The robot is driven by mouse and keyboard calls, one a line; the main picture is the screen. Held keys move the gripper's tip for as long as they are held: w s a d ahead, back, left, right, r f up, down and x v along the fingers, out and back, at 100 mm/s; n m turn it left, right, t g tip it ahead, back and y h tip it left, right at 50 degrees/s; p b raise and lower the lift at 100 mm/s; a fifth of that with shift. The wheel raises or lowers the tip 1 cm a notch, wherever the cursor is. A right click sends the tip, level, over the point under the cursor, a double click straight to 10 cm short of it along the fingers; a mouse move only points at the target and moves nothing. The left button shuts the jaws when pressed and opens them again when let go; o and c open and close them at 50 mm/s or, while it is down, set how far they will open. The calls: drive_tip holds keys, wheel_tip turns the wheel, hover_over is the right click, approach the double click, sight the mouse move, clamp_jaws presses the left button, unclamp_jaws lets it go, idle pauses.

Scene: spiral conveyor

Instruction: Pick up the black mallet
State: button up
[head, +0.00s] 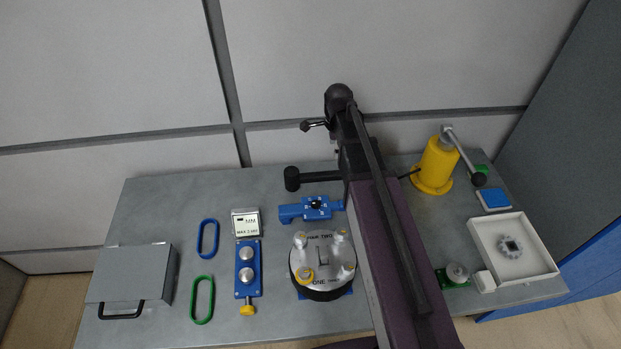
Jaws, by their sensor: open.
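The black mallet (292,179) lies on the grey table near its back edge. Its thick head is at the left and its handle points right, passing under my arm. My gripper (346,165) is at the far end of my arm, by the right part of the handle. It is open. My arm hides most of the gripper and the right end of the handle, so I cannot tell whether the fingers are around the handle or above it.
A blue clamp-like tool (312,208) and a round black-and-silver fixture (322,265) lie in front of the mallet. A yellow cylinder (437,166) with a lever and a white tray (483,236) stand right. A grey box (130,272) stands left. The back-left tabletop is clear.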

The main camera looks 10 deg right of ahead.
sight(331, 173)
drive_tip(key=shift+f, duration=0.15)
wheel_tip(331, 173, down, 8)
drive_tip(key=b, duration=0.8)
drive_tip(key=shift+f+b, duration=0.2)
drive_tip(key=shift+b, duration=0.1)
drive_tip(key=shift+f, duration=0.1)
idle(0.4)
drive_tip(key=shift+w+a+f+b, duration=0.1)
drive_tip(key=shift+f+b, duration=1.15)
drive_tip(key=shift+b, duration=0.05)
drive_tip(key=shift+w+a+f+b, duration=0.1)
drive_tip(key=shift+f+b, duration=1.1)
drive_tip(key=shift+b, duration=0.1)
clamp_jaws()
